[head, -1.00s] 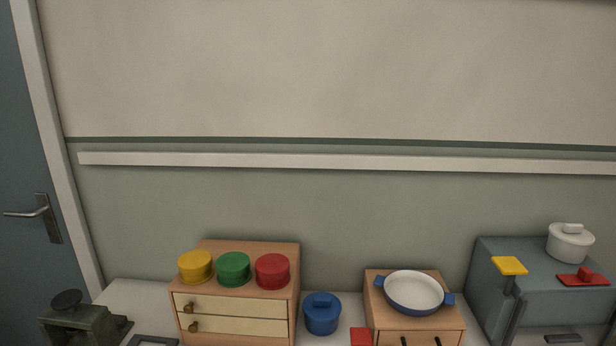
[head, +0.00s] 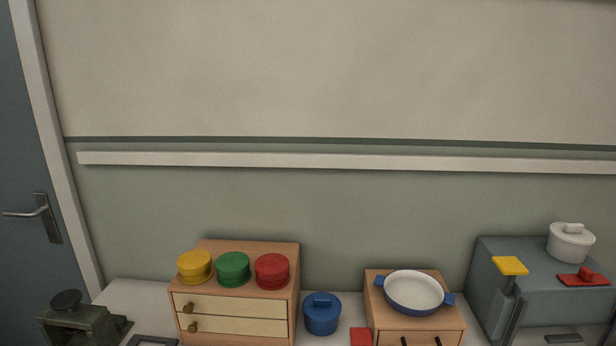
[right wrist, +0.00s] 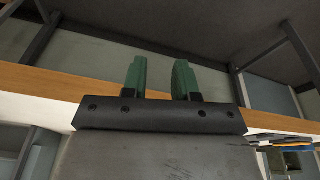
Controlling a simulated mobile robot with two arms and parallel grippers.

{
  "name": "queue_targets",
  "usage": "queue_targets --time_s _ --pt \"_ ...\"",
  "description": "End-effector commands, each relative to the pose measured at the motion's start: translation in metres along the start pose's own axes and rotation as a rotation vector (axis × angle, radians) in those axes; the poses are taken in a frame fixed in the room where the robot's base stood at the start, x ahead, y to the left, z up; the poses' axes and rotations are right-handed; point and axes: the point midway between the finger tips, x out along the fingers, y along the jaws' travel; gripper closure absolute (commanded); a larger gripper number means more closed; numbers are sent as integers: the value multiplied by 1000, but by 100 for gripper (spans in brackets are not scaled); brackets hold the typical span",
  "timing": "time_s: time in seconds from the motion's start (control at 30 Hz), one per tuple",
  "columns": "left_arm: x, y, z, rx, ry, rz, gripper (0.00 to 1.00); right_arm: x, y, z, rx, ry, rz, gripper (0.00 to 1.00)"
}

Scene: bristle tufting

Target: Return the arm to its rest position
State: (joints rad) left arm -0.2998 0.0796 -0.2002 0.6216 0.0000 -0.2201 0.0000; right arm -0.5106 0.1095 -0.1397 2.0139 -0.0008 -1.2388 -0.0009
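My right gripper (right wrist: 160,78) shows in the right wrist view with its two green fingers apart and nothing between them, so it is open and empty. It points towards a long wooden edge (right wrist: 60,85) that runs across behind the fingers. I cannot tell the distance from the fingers to this edge. Neither gripper shows in the head view, and my left gripper is in no view.
In the head view, a worktop holds a drawer cabinet (head: 240,312) with round lidded tins, a blue pot (head: 322,314), a wooden stand (head: 420,322) under a white-and-blue pan (head: 414,292), and a grey box (head: 540,300). A dark green device (head: 80,325) stands at left.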

Motion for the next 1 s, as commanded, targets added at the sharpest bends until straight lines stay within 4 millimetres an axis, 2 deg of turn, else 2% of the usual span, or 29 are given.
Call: queue_targets --time_s 0.03,0.17,0.3,0.4,0.5,0.6,0.73,0.8,1.0 --pt "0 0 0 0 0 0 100 22 -1 8 -1 -15 -2 72" --pt "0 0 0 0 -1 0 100 83 -4 37 -6 -46 -6 72" --pt "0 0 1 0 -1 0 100 144 -7 85 -13 -80 -10 72" --pt "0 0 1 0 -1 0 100 179 -9 126 -19 -103 -13 72" --pt "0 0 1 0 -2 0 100 204 -10 168 -24 -126 -15 72" --pt "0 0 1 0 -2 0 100 219 -10 206 -29 -143 -16 72" --pt "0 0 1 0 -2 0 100 227 -10 240 -33 -157 -18 72" --pt "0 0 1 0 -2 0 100 228 -10 247 -34 -159 -18 72" --pt "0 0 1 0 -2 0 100 228 -10 247 -34 -159 -18 72"
